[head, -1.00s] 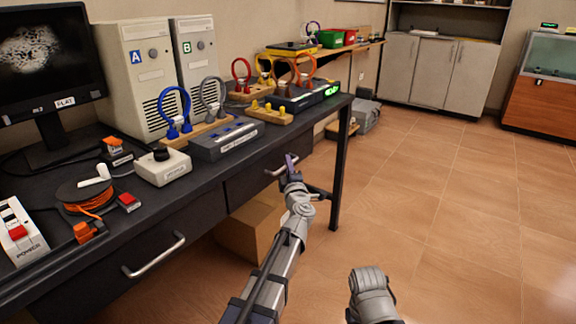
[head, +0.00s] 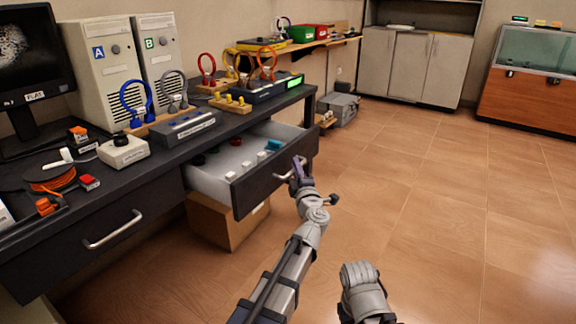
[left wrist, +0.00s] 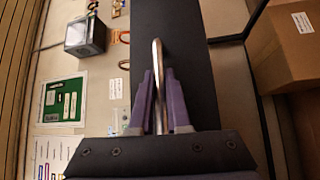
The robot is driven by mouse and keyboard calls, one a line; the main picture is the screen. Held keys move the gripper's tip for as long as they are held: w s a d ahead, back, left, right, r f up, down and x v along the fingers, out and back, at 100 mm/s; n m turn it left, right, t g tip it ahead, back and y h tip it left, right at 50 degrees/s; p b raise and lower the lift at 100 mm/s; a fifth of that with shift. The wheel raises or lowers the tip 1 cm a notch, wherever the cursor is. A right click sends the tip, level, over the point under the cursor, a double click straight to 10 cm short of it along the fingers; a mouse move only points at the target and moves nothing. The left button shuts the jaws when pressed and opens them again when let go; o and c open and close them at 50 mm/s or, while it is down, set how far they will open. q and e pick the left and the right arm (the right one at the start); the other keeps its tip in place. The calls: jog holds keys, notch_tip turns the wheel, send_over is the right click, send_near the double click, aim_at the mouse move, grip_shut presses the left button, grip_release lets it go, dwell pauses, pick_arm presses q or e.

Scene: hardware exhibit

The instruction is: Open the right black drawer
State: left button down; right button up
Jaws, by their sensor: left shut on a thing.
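The right black drawer (head: 240,195) is pulled out from under the dark bench in the head view, with its pale inside showing. Several small white, teal, red and dark items lie in it. My left gripper (head: 298,170) is at the front of this drawer, shut on its silver handle (head: 282,176). In the left wrist view the purple fingers of my left gripper (left wrist: 160,105) stand on both sides of the handle (left wrist: 157,65). A grey part of my other arm shows at the bottom of the head view; its gripper is out of view.
The left drawer, with its silver handle (head: 112,230), is shut. A cardboard box (head: 225,222) stands under the open drawer. Computer towers, cable loops and devices crowd the bench top (head: 165,160). Tiled floor (head: 440,210) to the right is clear.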

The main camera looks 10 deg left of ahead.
pick_arm(q)
jog(key=s+d, duration=0.2)
jog(key=d, duration=0.5)
jog(key=shift+s+d, duration=0.35)
jog(key=shift+s, duration=0.05)
pick_arm(e)
jog(key=shift+s+d, duration=0.15)
jog(key=shift+d, duration=0.3)
pick_arm(q)
jog(key=c, duration=0.9)
grip_release()
